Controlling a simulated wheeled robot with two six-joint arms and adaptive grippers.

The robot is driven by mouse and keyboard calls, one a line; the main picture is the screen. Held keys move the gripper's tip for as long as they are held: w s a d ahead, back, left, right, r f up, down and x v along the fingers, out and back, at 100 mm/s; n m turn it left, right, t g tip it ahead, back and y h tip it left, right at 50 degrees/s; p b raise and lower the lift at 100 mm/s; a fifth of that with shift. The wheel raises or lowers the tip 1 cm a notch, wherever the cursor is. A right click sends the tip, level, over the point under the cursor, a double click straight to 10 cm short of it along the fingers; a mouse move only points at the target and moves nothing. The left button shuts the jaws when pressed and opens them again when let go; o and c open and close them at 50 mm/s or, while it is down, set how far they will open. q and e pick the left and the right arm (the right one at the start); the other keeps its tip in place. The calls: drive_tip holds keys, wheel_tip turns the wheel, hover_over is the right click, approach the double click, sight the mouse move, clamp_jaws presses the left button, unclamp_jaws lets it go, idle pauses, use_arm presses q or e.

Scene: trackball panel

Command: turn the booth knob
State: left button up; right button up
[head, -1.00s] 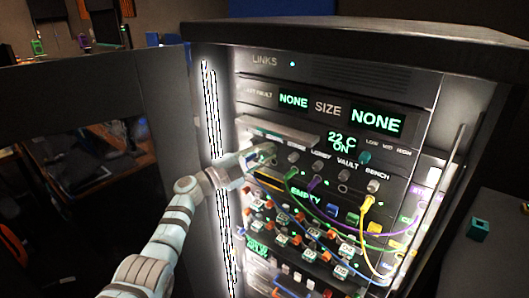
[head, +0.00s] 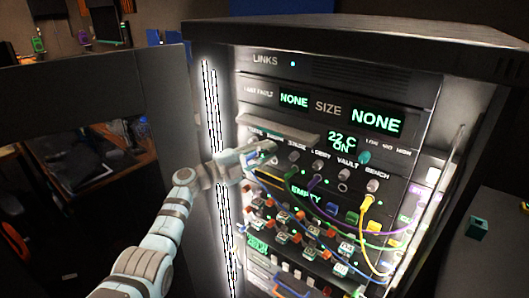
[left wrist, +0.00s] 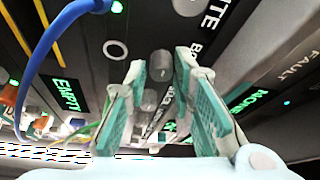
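The booth knob appears to be the short dark grey knob (left wrist: 160,65) in the left wrist view, beside a partly hidden label starting "BO". My left gripper (left wrist: 160,68) is open, with one finger on each side of this knob. I cannot tell whether the fingers touch it. In the head view my left gripper (head: 265,153) is at the left end of the knob row, below a grey ledge, and covers that knob. My right gripper is in neither view.
Other knobs continue right along the row, such as the bench knob (head: 373,186). A yellow cable (head: 364,235) and other cables hang below. In the left wrist view a blue cable (left wrist: 48,40) runs at left. A grey ledge (head: 277,126) juts out above the gripper.

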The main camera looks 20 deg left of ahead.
use_arm(q)
drive_tip(key=shift+o, duration=1)
drive_tip(key=v, duration=1.2)
drive_tip(key=shift+f, duration=0.1)
